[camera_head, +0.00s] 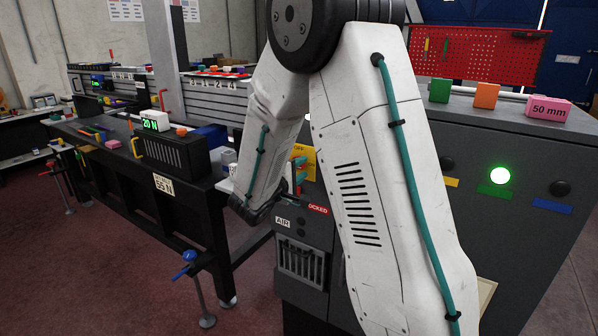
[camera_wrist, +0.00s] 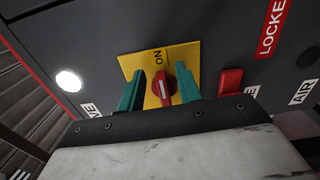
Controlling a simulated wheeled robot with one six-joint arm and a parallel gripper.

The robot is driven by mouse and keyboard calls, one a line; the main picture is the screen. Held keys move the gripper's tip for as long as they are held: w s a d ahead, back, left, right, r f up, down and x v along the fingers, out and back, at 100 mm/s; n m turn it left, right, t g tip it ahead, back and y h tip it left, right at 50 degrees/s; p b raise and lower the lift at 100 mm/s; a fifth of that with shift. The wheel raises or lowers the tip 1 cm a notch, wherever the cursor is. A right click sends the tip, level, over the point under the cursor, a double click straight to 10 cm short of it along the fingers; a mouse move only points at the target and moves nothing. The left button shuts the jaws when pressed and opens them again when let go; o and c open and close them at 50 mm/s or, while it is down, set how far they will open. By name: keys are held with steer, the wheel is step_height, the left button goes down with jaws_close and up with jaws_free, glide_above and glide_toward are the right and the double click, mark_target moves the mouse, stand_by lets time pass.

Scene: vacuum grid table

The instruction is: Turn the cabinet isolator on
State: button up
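The cabinet isolator is a red rotary knob (camera_wrist: 164,88) with a white mark, on a yellow plate (camera_wrist: 187,58) lettered ON. In the wrist view the white mark runs roughly up and down the picture, with ON just above the knob. My gripper (camera_wrist: 160,90) has its two teal fingers on either side of the knob, apart, with yellow showing beside the left finger. I cannot tell whether the right finger touches the knob. In the head view the yellow plate (camera_head: 306,152) shows partly behind my arm, with my gripper (camera_head: 299,178) in front of it.
A red button (camera_wrist: 231,82) sits right of the plate and a lit white lamp (camera_wrist: 68,80) left of it. The grey cabinet (camera_head: 530,150) carries green, orange and pink blocks on top. A red LOCKED label (camera_head: 318,209) is below the isolator.

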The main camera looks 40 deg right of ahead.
steer(key=v, duration=0.7)
steer(key=shift+a, duration=0.2)
steer(key=s+a+f+m+g+y, duration=0.15)
steer(key=s+g+y, duration=0.6)
steer(key=s, duration=1.05)
steer(key=s+a+r+m+t+y, duration=0.2)
steer(key=s+a+r+y, duration=0.4)
steer(key=s+a+y, duration=0.3)
steer(key=shift+s+a+r+m+t, duration=0.25)
steer(key=shift+s+a+m+t, duration=0.15)
steer(key=shift+s+a, duration=1.3)
